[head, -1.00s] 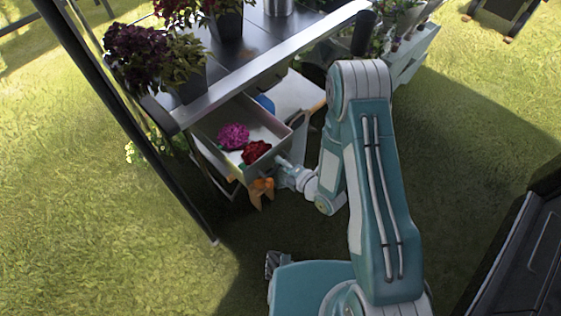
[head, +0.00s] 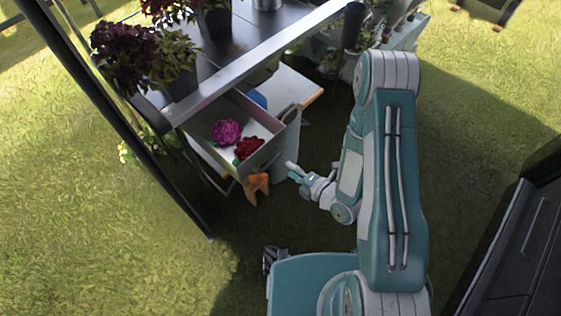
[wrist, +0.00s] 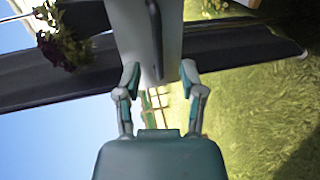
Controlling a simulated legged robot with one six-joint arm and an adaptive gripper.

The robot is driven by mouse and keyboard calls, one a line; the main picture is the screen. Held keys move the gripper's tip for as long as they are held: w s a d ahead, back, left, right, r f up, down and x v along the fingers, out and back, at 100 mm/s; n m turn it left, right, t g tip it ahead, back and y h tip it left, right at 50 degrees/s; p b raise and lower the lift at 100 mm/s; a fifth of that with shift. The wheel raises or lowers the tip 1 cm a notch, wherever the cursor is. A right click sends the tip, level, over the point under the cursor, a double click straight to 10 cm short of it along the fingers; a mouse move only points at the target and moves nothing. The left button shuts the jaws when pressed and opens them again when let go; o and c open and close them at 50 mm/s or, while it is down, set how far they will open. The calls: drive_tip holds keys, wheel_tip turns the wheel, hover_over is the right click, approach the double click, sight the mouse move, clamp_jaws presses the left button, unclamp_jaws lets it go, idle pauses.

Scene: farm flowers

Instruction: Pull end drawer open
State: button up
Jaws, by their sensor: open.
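The end drawer (head: 272,152) stands pulled out from under the table's near end. A magenta flower (head: 226,132) and a red flower (head: 249,148) lie inside it. My gripper (head: 291,170) is just right of the drawer front, with a small gap showing between them. In the wrist view, my gripper's two fingers (wrist: 160,76) are spread apart. A grey panel, apparently the drawer front (wrist: 128,28), lies ahead with a dark handle-like bar (wrist: 154,42) on it. Nothing is visibly held between the fingertips.
Potted plants (head: 172,60) stand on the table (head: 255,62). A black post (head: 130,125) runs down at left. A dark box (head: 520,240) stands at right. Grass is open at lower left.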

drive_tip(key=v, duration=0.4)
drive_tip(key=shift+s+d+r, duration=0.1)
drive_tip(key=shift+s+d, duration=0.05)
drive_tip(key=shift+s, duration=0.05)
idle(0.3)
drive_tip(key=w+d+r+m+h, duration=0.5)
drive_tip(key=w+d+r+h, duration=0.15)
drive_tip(key=w, duration=0.25)
drive_tip(key=d+r+m+h, duration=0.5)
drive_tip(key=r+m, duration=0.2)
drive_tip(key=r, duration=0.5)
drive_tip(key=s+r+m+g, duration=0.4)
drive_tip(key=s+r+m, duration=1.1)
drive_tip(key=s, duration=0.5)
drive_tip(key=shift+a+r+m, duration=0.35)
drive_tip(key=shift+a+m, duration=0.05)
